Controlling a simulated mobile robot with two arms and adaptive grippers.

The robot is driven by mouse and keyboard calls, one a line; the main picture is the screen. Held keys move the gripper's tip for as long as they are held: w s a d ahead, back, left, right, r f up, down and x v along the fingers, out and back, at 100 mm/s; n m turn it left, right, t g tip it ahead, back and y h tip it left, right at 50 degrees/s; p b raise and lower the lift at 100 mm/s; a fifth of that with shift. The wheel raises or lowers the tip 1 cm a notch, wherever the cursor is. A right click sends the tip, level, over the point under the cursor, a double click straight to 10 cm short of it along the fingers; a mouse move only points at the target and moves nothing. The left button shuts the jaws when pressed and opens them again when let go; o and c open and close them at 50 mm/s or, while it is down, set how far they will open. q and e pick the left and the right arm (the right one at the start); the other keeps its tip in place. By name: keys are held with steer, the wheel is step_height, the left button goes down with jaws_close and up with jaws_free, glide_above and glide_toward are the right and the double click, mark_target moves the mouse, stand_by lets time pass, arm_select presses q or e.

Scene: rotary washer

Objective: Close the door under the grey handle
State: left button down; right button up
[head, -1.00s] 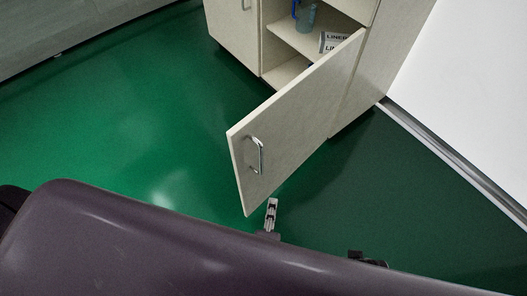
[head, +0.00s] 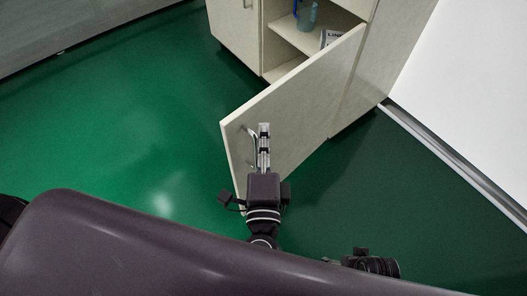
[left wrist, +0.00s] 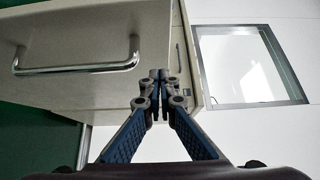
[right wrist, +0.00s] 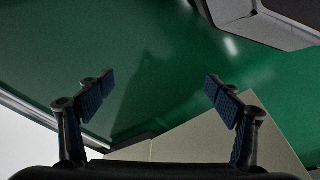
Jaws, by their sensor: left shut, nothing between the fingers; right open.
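The cabinet door (head: 300,110) is a pale panel that stands open, swung out from the cabinet. Its grey handle (head: 250,150) is a metal bar near the door's free edge. In the left wrist view the handle (left wrist: 80,68) shows at the upper left. My left gripper (head: 264,128) is shut and empty, in front of the door just right of the handle in the head view. I cannot tell whether it touches the door. My right gripper (right wrist: 156,85) is open and empty over the green floor; in the head view only a dark part of that arm shows.
The cabinet (head: 232,30) holds a blue bottle (head: 306,14) and a box (head: 328,38) with lettering on a shelf. A white wall (head: 470,90) with a skirting strip is at the right. The green floor (head: 110,130) left of the door is clear.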

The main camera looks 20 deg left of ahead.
mark_target(252, 111)
arm_select(q)
steer(key=shift+w+a, duration=0.5)
steer(key=shift+a, duration=0.4)
steer(key=shift+w+a, duration=0.45)
steer(key=shift+a, duration=0.4)
arm_select(e)
steer(key=shift+s+f, duration=0.25)
steer(key=shift+f, duration=0.65)
